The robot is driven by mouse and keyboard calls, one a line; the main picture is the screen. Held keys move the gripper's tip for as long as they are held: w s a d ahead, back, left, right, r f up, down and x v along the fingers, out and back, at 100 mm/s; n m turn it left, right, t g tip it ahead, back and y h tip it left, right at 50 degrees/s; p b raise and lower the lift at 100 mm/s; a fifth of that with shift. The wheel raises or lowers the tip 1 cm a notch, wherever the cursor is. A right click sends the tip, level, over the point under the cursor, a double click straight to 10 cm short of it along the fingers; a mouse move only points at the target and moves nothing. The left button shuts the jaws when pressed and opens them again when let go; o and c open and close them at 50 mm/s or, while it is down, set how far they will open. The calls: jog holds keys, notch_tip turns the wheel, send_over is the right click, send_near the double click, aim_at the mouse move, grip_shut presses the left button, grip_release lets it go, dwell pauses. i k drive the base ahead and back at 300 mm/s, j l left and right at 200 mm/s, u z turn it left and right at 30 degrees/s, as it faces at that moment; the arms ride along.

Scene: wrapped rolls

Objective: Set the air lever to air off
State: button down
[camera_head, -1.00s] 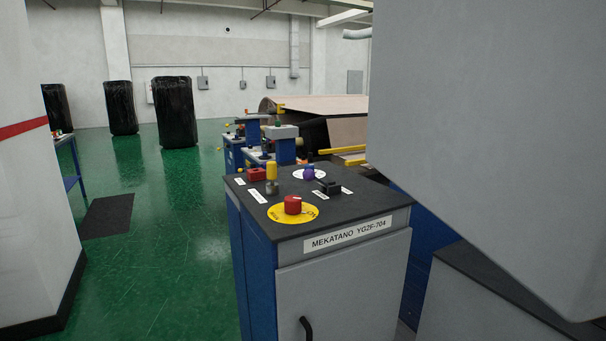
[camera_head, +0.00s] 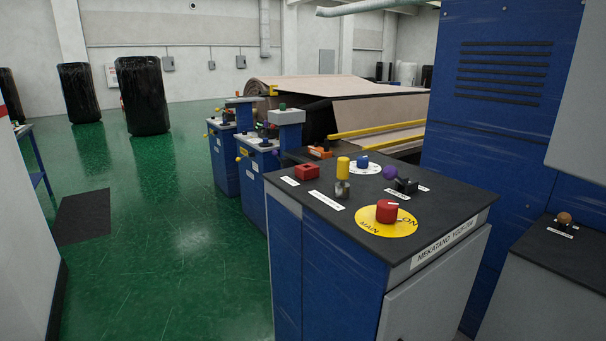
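The control cabinet (camera_head: 346,291) marked MEKATANO stands in the front right, with several controls on its dark top. An upright yellow handle (camera_head: 343,168) on a metal base, a purple ball knob (camera_head: 390,172) and a black block (camera_head: 405,185) sit there. A red main knob (camera_head: 387,211) is on a yellow disc, a blue knob (camera_head: 363,161) is on a white disc, and a red box (camera_head: 307,171) sits at the left. The small labels are too small to read, so I cannot tell which control is the air lever or its setting. My gripper is not in view.
A lower dark-topped unit (camera_head: 558,246) with a brown knob (camera_head: 564,218) stands at the right. Blue pedestals (camera_head: 258,170) stand behind the cabinet, beside a large pale roll (camera_head: 330,92). A blue vented wall (camera_head: 500,120) rises behind.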

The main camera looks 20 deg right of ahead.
aim_at(389, 172)
jog(key=i+j+u, duration=0.1)
jog(key=i+j, duration=0.4)
jog(key=i+j+u, duration=0.1)
jog(key=i+j, duration=0.4)
jog(key=i, duration=0.15)
